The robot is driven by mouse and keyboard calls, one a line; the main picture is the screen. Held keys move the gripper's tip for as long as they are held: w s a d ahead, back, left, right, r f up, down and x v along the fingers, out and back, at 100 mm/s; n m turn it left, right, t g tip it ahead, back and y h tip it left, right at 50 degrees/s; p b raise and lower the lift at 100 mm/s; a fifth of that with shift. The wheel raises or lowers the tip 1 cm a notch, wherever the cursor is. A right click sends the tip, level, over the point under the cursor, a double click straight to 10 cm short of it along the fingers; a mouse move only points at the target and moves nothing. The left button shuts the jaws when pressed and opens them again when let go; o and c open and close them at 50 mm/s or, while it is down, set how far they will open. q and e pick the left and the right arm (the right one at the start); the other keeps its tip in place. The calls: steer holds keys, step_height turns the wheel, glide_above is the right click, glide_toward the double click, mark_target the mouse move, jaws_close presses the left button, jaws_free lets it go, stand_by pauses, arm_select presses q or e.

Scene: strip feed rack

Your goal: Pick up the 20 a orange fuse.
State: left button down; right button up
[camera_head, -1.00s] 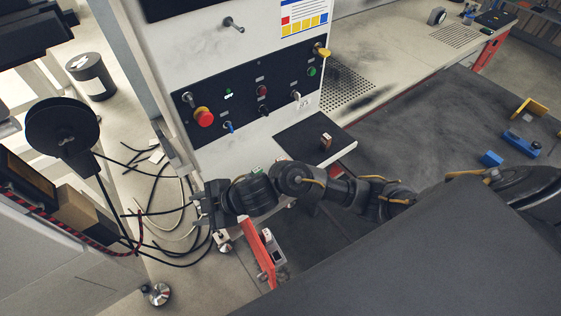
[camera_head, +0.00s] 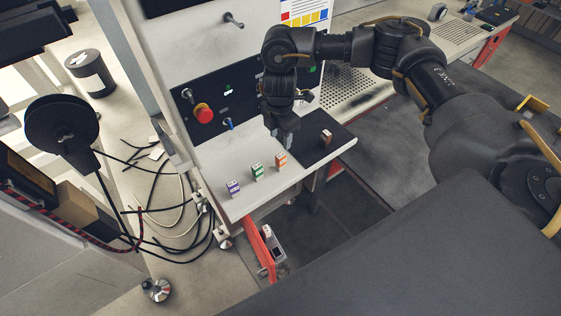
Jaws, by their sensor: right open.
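The orange fuse (camera_head: 281,160) stands upright on the light part of a small shelf (camera_head: 238,207), at the right end of a row of fuses. Its rating is too small to read. My right gripper (camera_head: 285,143) points down just above and slightly right of the orange fuse, apart from it as far as I can tell. It is open and holds nothing visible; its fingers are small and dark in this view. My left gripper is not in view.
A green fuse (camera_head: 257,171) and a purple fuse (camera_head: 233,187) stand left of the orange one. A brown fuse (camera_head: 326,136) stands on the shelf's dark mat (camera_head: 342,141). The control panel with a red button (camera_head: 203,113) rises behind.

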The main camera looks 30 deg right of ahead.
mark_target(281, 155)
step_height(281, 155, down, 6)
steer(key=shift+r, duration=0.15)
steer(key=shift+p, duration=0.35)
steer(key=f, duration=0.1)
steer(key=f+p, duration=0.1)
steer(key=f, duration=0.1)
steer(key=f+p, duration=0.1)
steer(key=shift+s+f, duration=0.25)
steer(key=shift+s, duration=0.05)
steer(key=shift+f, duration=0.35)
steer(key=shift+c, duration=0.2)
jaws_close()
